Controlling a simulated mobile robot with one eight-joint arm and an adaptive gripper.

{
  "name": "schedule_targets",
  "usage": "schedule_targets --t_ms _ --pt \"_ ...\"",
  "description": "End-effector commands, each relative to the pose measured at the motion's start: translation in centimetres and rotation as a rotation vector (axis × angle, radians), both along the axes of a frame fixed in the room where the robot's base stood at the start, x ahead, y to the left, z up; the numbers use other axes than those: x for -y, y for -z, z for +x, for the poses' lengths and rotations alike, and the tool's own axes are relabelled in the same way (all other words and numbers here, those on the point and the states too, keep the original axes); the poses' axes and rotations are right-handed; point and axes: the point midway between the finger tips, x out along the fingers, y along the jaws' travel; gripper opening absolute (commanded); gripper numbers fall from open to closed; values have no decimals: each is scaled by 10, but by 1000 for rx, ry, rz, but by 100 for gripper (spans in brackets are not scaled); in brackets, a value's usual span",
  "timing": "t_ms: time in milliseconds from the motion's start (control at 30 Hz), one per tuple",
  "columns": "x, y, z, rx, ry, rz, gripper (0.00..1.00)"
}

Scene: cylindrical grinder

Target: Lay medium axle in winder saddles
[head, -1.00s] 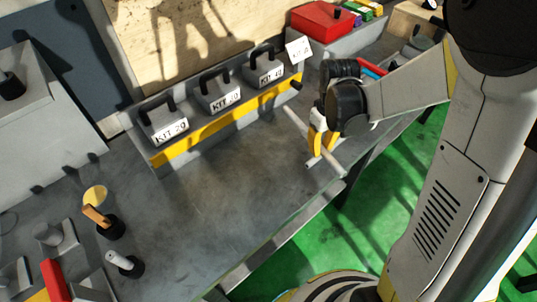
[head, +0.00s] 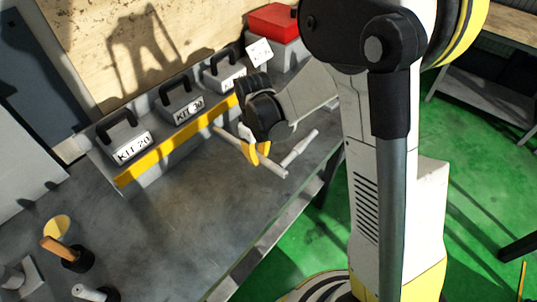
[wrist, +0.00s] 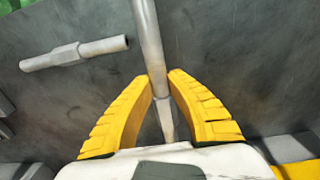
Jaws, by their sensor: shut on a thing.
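My gripper (head: 257,153), with yellow fingers, is shut on a grey axle (head: 229,136) over the right end of the bench. The held axle (wrist: 147,35) runs between the fingers in the wrist view, pointing away from the wrist, with a thicker collar near the fingertips. A second grey axle (head: 300,148), stepped and thicker in the middle, lies on the bench beside the held one. It also shows at the upper left of the wrist view (wrist: 75,52). I cannot tell from looks which axle is the medium one. I cannot make out the winder saddles.
Grey kit boxes with black handles, such as KIT 20 (head: 129,148) and KIT 30 (head: 183,103), stand on a yellow-edged rack (head: 150,165) behind the gripper. A red box (head: 273,22) is farther back. An orange-handled tool (head: 62,248) stands front left. The bench middle (head: 190,205) is clear.

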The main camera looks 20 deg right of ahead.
Motion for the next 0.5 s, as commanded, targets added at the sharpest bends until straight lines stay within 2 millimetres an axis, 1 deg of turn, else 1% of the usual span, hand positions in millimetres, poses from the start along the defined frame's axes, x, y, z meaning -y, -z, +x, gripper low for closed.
schedule_targets --t_ms 133,333,400,500 --pt "-1 10 1 0 1 0 0" --pt "0 38 1 1 1 1 0" --pt "0 41 1 1 1 1 0" --pt "0 40 1 1 1 1 0"
